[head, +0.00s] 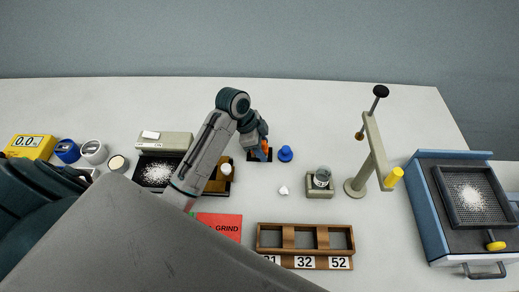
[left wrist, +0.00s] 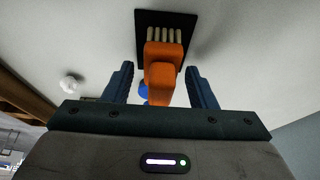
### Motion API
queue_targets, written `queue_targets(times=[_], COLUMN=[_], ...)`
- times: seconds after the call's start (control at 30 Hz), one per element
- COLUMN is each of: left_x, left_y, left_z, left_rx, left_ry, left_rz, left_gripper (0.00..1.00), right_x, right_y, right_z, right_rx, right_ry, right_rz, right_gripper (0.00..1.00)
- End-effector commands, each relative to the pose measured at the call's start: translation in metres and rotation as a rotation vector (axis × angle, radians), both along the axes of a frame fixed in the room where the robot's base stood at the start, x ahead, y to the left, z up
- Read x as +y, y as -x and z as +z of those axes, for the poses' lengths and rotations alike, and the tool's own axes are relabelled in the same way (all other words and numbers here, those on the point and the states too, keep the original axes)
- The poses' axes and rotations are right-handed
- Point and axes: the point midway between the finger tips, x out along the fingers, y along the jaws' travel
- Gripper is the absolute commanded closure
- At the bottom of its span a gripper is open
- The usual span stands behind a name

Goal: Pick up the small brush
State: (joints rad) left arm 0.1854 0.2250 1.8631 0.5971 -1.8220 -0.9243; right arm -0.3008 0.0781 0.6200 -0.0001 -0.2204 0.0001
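The small brush, with an orange handle (left wrist: 162,75) and pale bristles, is at a small black mat (left wrist: 142,42) in the left wrist view. In the head view its orange part (head: 266,149) shows beside my left gripper (head: 260,148), which partly covers it. In the left wrist view my blue left fingers (left wrist: 162,86) stand open, one on each side of the orange handle, with a gap on both sides. Whether the brush stands or lies is hard to tell. My right gripper is not in view.
A blue knobbed object (head: 286,154) stands just right of the brush. A white lump (head: 283,190), a glass on a small block (head: 321,178), a stand with a yellow knob (head: 376,150) and a wooden numbered rack (head: 345,240) lie further right. The table behind is clear.

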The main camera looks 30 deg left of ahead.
Motion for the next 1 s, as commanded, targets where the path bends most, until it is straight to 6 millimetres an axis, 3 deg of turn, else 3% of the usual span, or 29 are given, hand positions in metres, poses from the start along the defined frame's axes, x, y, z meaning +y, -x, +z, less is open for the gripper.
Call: queue_targets(times=[0.03,0.2,0.57,0.8,0.9,1.0], left_x=[0.000,0.000,0.000,0.000,0.000,0.000], left_y=[0.000,0.000,-0.001,-0.002,-0.001,0.000], left_z=[0.000,0.000,0.009,0.058,0.081,0.094], left_rx=[0.000,0.000,-0.005,-0.009,-0.006,0.000], left_ry=[0.000,0.000,0.001,-0.001,-0.001,0.001], left_rz=[0.000,0.000,0.000,-0.001,-0.001,0.000], left_gripper=[0.59,0.93,0.93,0.93,0.93,0.93], right_x=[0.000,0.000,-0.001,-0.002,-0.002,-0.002], right_y=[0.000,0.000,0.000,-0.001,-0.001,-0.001], right_z=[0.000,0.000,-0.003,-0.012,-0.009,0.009], right_rx=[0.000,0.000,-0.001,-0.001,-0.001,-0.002], right_ry=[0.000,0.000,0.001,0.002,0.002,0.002], right_rz=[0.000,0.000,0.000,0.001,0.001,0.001], right_gripper=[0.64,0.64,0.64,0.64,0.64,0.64])
